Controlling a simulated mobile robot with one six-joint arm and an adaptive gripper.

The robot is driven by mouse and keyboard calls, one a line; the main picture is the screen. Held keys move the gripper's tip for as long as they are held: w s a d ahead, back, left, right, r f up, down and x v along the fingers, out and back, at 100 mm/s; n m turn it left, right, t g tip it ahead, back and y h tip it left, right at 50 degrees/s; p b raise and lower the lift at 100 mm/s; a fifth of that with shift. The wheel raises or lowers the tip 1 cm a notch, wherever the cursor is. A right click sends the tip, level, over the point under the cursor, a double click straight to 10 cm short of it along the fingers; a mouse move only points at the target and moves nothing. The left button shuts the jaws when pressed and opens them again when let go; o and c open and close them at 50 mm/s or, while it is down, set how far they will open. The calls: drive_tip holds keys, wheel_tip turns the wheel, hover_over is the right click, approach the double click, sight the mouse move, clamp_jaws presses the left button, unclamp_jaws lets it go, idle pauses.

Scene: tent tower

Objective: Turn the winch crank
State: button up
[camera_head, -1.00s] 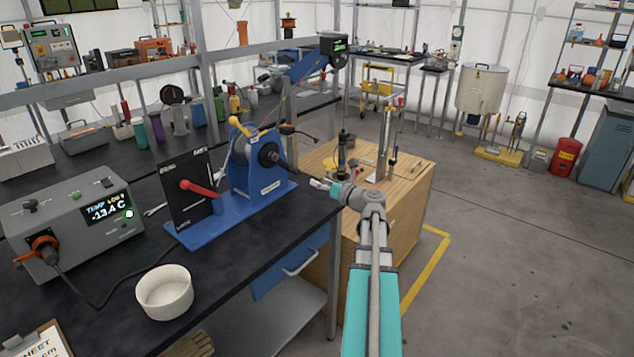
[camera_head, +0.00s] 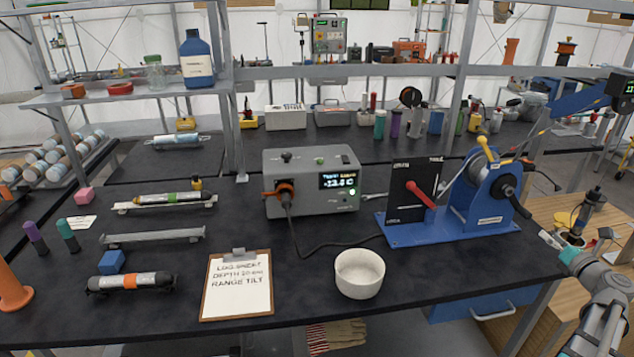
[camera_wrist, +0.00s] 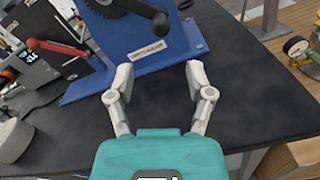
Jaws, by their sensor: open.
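The blue winch (camera_head: 462,212) stands on the black bench at the right in the head view. A black crank arm (camera_head: 516,202) hangs from its hub and slants down to the right. A red lever (camera_head: 419,194) sits on the black panel at its left. The winch base also shows in the wrist view (camera_wrist: 140,58), with part of the crank (camera_wrist: 140,8) at the top. My gripper (camera_wrist: 158,78) is open and empty, in front of the winch base in the wrist view. In the head view my gripper (camera_head: 556,247) is at the right, beside the winch base.
A white bowl (camera_head: 360,274), a clipboard (camera_head: 238,286) and a grey readout box (camera_head: 312,180) with a cable stand left of the winch. The bench top in front of the winch is mostly clear.

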sight(530, 217)
drive_tip(key=shift+s, duration=0.1)
idle(0.3)
drive_tip(key=shift+s+d+n+y, duration=0.2)
drive_tip(key=shift+s+n, duration=0.2)
drive_tip(key=shift+n, duration=0.9)
drive_tip(key=shift+s+d+n+y, duration=0.15)
drive_tip(key=shift+s+n, duration=0.3)
drive_tip(key=shift+n, duration=0.85)
drive_tip(key=shift+s+d+n+y, duration=0.2)
drive_tip(key=shift+s+n, duration=0.2)
drive_tip(key=shift+n, duration=0.9)
drive_tip(key=shift+w, duration=0.15)
drive_tip(key=w, duration=0.4)
drive_tip(key=w+a, duration=0.1)
drive_tip(key=w, duration=0.4)
drive_tip(key=w+a, duration=0.1)
drive_tip(key=w, duration=0.3)
drive_tip(key=shift+w+a, duration=0.1)
drive_tip(key=shift+w, duration=0.05)
clamp_jaws()
